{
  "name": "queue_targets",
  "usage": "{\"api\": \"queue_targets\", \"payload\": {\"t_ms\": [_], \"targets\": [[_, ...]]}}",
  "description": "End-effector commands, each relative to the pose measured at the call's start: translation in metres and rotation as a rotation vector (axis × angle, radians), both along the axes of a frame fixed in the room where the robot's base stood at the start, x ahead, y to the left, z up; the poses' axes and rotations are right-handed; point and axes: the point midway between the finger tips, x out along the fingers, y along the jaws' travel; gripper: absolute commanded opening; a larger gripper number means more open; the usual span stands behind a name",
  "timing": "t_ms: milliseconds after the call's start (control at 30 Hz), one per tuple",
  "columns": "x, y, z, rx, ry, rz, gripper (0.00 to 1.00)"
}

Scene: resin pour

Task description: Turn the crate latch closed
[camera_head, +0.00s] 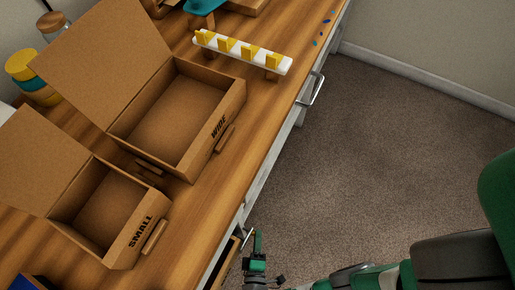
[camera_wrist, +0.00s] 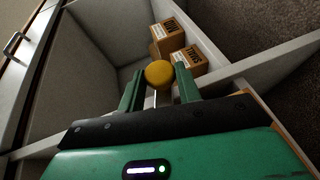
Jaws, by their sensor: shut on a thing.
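My gripper (camera_head: 256,246) is low in the head view, beside the bench's front edge and a partly open drawer (camera_head: 225,266). In the wrist view its green fingers (camera_wrist: 160,92) are shut on a yellow round-topped thing (camera_wrist: 160,73); its lower part is mostly hidden. The cardboard crate marked SMALL (camera_head: 121,241) stands on the bench with its lid open. A wooden bar, seemingly its latch (camera_head: 152,236), is on its front. The crate marked WIDE (camera_head: 212,138) stands behind it, lid open, with a similar front bar (camera_head: 225,138). My gripper is apart from both crates.
Two small labelled boxes (camera_wrist: 168,36) (camera_wrist: 188,60) sit in the drawer beyond my fingers. A white rack with yellow clips (camera_head: 240,52) stands farther back on the bench (camera_head: 205,210). Stacked jars (camera_head: 30,75) are at left. The carpet (camera_head: 390,120) is clear.

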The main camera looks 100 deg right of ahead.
Motion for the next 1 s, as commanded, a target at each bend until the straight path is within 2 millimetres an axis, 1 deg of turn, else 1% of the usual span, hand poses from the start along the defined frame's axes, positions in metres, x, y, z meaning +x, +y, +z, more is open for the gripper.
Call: {"api": "queue_targets", "payload": {"t_ms": [33,267,300,400,633,700,767,1000], "targets": [[-0.001,0.000,-0.003,0.008,0.003,0.000,0.00],[-0.001,0.001,-0.004,0.009,0.003,0.002,0.00],[-0.001,0.000,-0.004,0.010,0.003,0.002,0.36],[-0.001,0.000,-0.003,0.009,0.002,0.002,0.55],[0.000,0.000,-0.002,0.004,0.001,0.001,0.55],[0.001,0.003,0.000,0.004,0.000,0.002,0.55],[0.003,0.011,0.002,0.005,-0.001,0.005,0.55],[0.012,0.057,0.011,0.005,0.001,0.006,0.55]]}}
